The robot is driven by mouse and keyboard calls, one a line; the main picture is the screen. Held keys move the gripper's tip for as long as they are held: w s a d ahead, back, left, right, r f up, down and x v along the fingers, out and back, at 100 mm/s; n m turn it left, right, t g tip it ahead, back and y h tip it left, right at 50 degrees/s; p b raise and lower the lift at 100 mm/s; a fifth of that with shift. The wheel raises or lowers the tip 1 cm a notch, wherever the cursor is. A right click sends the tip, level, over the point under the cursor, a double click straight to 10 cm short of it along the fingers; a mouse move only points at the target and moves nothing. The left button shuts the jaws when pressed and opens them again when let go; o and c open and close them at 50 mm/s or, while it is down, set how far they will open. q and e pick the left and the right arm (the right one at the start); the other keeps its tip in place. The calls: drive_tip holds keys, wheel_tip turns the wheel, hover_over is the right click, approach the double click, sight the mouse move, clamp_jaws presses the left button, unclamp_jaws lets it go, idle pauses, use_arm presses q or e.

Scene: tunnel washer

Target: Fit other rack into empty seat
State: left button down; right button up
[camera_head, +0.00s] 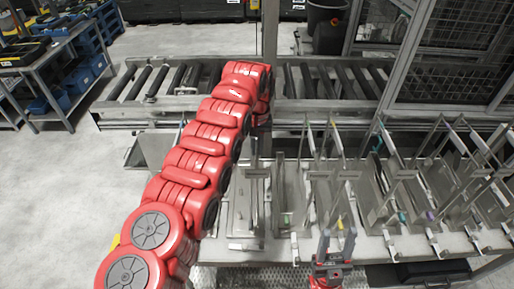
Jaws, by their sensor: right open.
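My right gripper (336,243) is open at the bottom centre, its two fingers pointing away over the front edge of a steel bench (377,247). Nothing shows between its fingers. Several thin metal racks stand upright on the bench; one (322,190) is just beyond my right gripper, and others (440,185) follow to the right. Low plates and slim upright parts (245,205) stand at the bench's left end. The racks overlap, so I cannot tell which seat is empty or which rack is the other one.
A roller conveyor (335,82) runs behind the bench. A steel post (270,40) and a mesh-panelled frame (450,50) stand at the back. A shelf cart (45,60) with blue bins is at the far left. The floor (60,200) at left is clear.

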use_arm(q)
drive_tip(key=shift+f, duration=0.1)
drive_tip(key=c, duration=0.9)
unclamp_jaws()
drive_tip(key=shift+f, duration=0.1)
drive_tip(key=shift+o, duration=0.2)
drive_tip(key=shift+s, duration=0.1)
